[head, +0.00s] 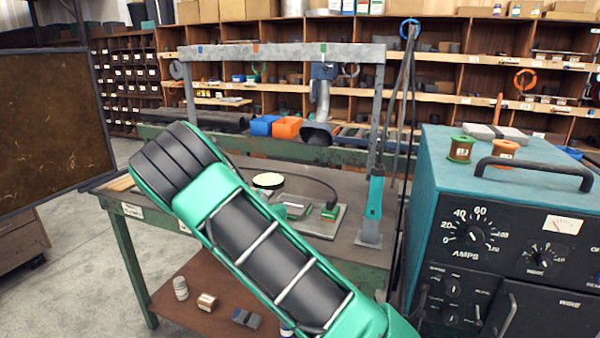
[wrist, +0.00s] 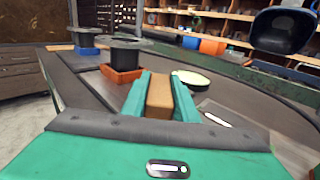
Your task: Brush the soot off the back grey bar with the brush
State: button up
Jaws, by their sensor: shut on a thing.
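In the wrist view my gripper (wrist: 160,98) is shut on a brown wooden block, which I take to be the brush's handle (wrist: 159,92). The bristles are hidden. The fingers point out over the bench. In the head view my arm hides my gripper. A long grey bar (head: 300,54) on posts spans the bench in the head view, with small blue, orange and green marks. Two short grey bars (head: 479,131) lie on the teal welding machine. I cannot tell which one is the back bar, and soot is not clear on any.
In the wrist view, dark flanged pieces stand in an orange holder (wrist: 121,76) and a blue holder (wrist: 88,51) left of my gripper. A pale round disc (wrist: 193,78) lies beyond it. The welding machine (head: 500,235) blocks the right. A dark board (head: 50,120) stands left.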

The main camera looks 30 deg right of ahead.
jog(key=d+r+m+h, duration=0.1)
jog(key=d+h, duration=0.1)
jog(key=s+d+r+m+g+h, duration=0.1)
jog(key=d+h, duration=0.1)
jog(key=d, duration=0.1)
jog(key=d+r+m+g+h, duration=0.1)
jog(key=d+m, duration=0.1)
jog(key=d, duration=0.1)
jog(key=shift+s+d+r+h, duration=0.1)
jog(key=shift+s+r+h, duration=0.05)
jog(key=shift+r+h, duration=0.25)
jog(key=s+d+r+m+g+h, duration=0.4)
jog(key=s+d+r+h, duration=0.1)
jog(key=d, duration=0.2)
jog(key=shift+g, duration=0.4)
jog(key=shift+s+f, duration=0.15)
jog(key=shift+f, duration=1.3)
jog(key=shift+s+f, duration=0.1)
jog(key=shift+f, duration=1.3)
jog(key=shift+f, duration=0.15)
jog(key=shift+f, duration=0.35)
jog(key=shift+f, duration=0.95)
jog(key=shift+f, duration=0.3)
jog(key=shift+f, duration=0.1)
